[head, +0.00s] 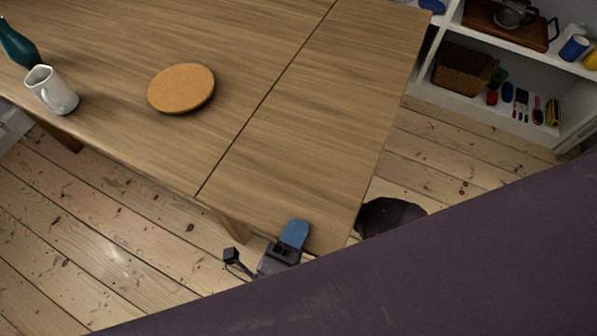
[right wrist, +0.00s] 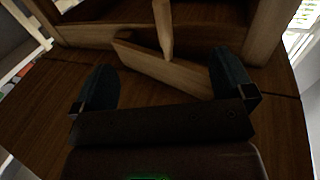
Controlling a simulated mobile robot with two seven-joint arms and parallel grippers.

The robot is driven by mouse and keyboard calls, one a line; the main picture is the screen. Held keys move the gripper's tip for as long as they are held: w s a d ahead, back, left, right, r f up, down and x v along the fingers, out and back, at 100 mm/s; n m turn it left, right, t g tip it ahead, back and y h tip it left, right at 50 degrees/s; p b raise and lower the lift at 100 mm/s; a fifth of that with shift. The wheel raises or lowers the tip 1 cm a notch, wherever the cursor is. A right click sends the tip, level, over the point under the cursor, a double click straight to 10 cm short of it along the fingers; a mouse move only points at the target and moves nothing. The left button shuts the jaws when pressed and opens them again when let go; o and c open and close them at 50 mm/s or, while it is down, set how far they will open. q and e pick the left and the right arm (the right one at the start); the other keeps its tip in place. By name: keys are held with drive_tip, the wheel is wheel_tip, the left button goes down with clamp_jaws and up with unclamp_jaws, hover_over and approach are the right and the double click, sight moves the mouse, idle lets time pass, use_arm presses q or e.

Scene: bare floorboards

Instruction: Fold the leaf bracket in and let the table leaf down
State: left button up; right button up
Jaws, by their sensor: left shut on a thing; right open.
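The table leaf (head: 320,110) is up, level with the tabletop (head: 120,50), with a seam between them. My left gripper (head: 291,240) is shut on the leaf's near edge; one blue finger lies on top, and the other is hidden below. The right wrist view shows dark wood, apparently the underside of the table. The leaf bracket (right wrist: 158,68), a pale wooden bar, stands out at an angle from the frame there. My right gripper (right wrist: 160,62) is open, its two dark fingers apart on either side of the bracket. I cannot tell whether either finger touches it.
A cork mat (head: 181,88), a white mug (head: 51,90) and a teal bottle (head: 17,44) stand on the fixed tabletop. The leaf is bare. A white shelf (head: 480,108) with a basket (head: 462,70) stands at the right. Floorboards (head: 425,150) between are clear.

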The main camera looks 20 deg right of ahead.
drive_tip(key=shift+a+x, duration=0.1)
drive_tip(key=shift+x, duration=2.75)
drive_tip(key=shift+a+x, duration=0.15)
drive_tip(key=shift+x, duration=2.75)
drive_tip(key=shift+s, duration=0.1)
drive_tip(key=shift+c, duration=0.3)
drive_tip(key=c, duration=1.7)
drive_tip(key=shift+a, duration=0.15)
